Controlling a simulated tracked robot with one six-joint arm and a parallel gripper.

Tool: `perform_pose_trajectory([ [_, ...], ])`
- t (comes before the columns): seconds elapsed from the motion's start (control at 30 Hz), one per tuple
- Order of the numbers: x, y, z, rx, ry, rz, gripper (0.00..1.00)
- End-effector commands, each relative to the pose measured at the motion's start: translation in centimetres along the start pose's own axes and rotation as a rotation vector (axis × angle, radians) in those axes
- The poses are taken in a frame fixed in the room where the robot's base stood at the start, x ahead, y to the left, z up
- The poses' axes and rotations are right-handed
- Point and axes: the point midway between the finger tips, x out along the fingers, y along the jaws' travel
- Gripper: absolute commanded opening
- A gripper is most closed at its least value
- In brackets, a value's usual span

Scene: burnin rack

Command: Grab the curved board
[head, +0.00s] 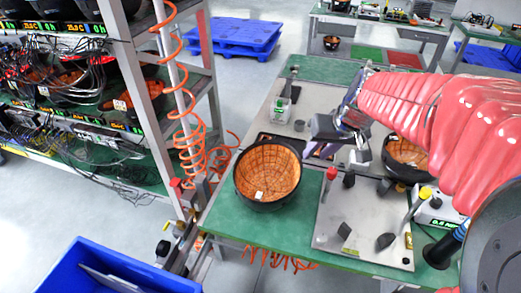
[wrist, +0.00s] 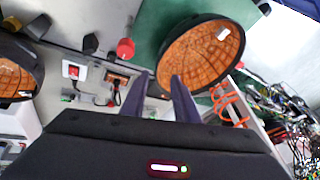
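A curved board (head: 268,172), a round black-rimmed bowl shape with an orange gridded inside and a small white label, lies on the green table left of my gripper. It also shows in the wrist view (wrist: 200,56), beyond the fingertips. A second, similar curved board (head: 408,152) sits further right, partly hidden by my arm; part of it shows at the left edge of the wrist view (wrist: 14,78). My gripper (head: 318,140) is above the table between the two boards. Its two fingers (wrist: 160,92) are apart with nothing between them, and touch neither board.
A grey plate (head: 345,225) with small knobs and dark pieces lies at the table front. A rack (head: 130,60) with cables and an orange coiled hose (head: 195,150) stands left. A blue bin (head: 110,270) is at the lower left. Blue pallets (head: 235,38) lie behind.

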Motion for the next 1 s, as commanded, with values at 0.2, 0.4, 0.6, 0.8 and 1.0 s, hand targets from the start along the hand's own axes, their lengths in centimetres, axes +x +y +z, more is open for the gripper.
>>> perform_pose_trajectory([
  [0.2,1.6,0.0,0.1,0.001,-0.003,-0.001,0.28],
  [0.4,4.5,0.0,0.1,0.001,-0.005,-0.001,0.28],
  [0.6,7.0,0.0,0.1,0.001,-0.003,-0.001,0.28],
  [0.8,8.5,0.1,0.0,0.001,-0.001,0.000,0.28],
  [1.0,8.6,0.1,0.0,0.001,0.000,0.000,0.28],
])
